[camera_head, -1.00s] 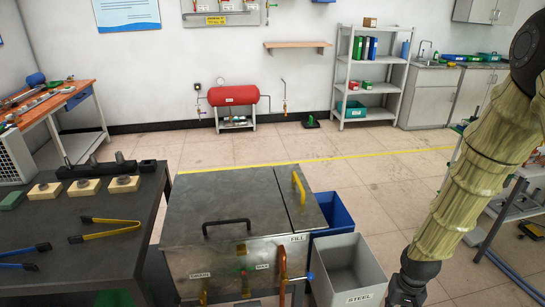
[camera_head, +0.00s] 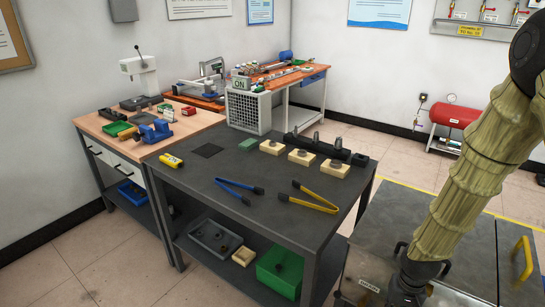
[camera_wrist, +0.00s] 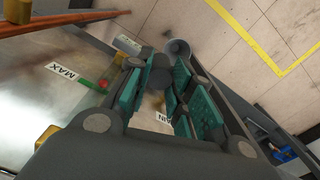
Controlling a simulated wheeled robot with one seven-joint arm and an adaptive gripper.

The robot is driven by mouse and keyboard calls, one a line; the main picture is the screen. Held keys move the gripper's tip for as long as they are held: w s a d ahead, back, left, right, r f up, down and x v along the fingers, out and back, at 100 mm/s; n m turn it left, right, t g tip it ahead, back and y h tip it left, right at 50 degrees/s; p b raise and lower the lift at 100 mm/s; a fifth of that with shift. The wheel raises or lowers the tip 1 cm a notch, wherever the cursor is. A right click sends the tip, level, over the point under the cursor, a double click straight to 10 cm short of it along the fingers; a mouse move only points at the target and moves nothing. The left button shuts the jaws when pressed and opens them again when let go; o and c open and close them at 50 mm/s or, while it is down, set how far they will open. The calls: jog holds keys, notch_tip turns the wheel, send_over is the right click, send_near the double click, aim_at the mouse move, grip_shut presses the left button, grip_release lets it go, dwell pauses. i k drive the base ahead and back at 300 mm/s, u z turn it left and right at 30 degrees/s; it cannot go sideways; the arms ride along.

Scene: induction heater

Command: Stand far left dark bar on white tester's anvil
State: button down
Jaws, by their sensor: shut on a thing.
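The white tester (camera_head: 143,72), a press with a lever, stands on the wooden-topped bench at the left of the head view. Its anvil is too small to make out clearly. My gripper (camera_wrist: 160,84) shows teal finger pads in the wrist view, shut on a dark grey bar that is mostly hidden between them. In the head view, the gripper is at the bottom right, over the steel tank, with its fingertips out of sight. A dark rack (camera_head: 327,150) with a few dark upright bars stands at the back of the dark table.
The dark table (camera_head: 285,222) carries blue tongs (camera_head: 238,190), yellow tongs (camera_head: 312,197), pale blocks (camera_head: 302,157) and a yellow device (camera_head: 171,160). A blue vise (camera_head: 156,131) and a green tray (camera_head: 118,128) lie near the tester. The steel tank (camera_head: 375,272) is below my arm.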

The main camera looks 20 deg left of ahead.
aim_at(136, 98)
jog(key=u, duration=1.7)
jog(key=i, duration=0.65)
